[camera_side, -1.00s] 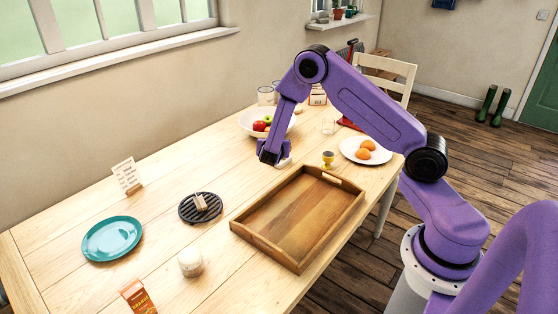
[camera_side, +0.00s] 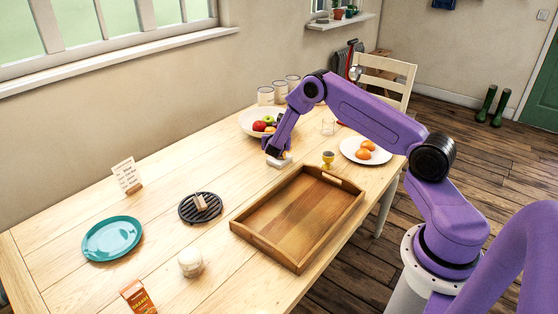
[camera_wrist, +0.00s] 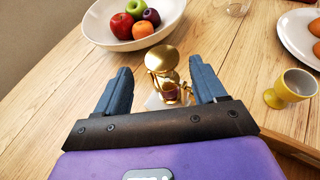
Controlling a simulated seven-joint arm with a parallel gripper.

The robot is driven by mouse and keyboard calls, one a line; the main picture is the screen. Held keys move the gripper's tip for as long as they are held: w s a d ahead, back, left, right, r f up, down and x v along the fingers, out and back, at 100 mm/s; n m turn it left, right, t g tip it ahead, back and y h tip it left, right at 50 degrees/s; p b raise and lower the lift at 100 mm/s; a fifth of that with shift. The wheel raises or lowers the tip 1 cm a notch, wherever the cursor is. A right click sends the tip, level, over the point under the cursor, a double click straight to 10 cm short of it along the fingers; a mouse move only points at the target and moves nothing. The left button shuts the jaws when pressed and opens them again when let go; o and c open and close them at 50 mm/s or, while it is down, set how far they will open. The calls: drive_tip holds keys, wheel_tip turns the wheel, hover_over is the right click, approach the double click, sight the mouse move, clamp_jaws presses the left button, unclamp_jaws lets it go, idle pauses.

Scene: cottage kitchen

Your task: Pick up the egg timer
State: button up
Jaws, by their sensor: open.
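A brass-coloured timer (camera_wrist: 162,62) with a round shiny top and a dark reddish middle stands on a white base. In the wrist view it lies between the two blue-grey fingers of my gripper (camera_wrist: 160,67), with a gap on each side. The fingers are open and hold nothing. In the side view my gripper (camera_side: 273,155) is low over the table, right at the timer's white base (camera_side: 279,162). The gripper hides most of the timer there.
A fruit bowl (camera_side: 249,130) stands just behind. A yellow egg cup (camera_side: 328,160) and a plate of orange-coloured food (camera_side: 350,158) are to the right. A wooden tray (camera_side: 240,229) lies in front. A black trivet (camera_side: 186,211) and clear tabletop (camera_side: 165,178) are left.

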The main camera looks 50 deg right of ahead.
drive_tip(key=x, duration=0.3)
drive_tip(key=shift+s+d, duration=0.1)
drive_tip(key=shift+d, duration=0.2)
drive_tip(key=shift+x, duration=0.95)
clamp_jaws()
drive_tip(key=shift+r, duration=0.1)
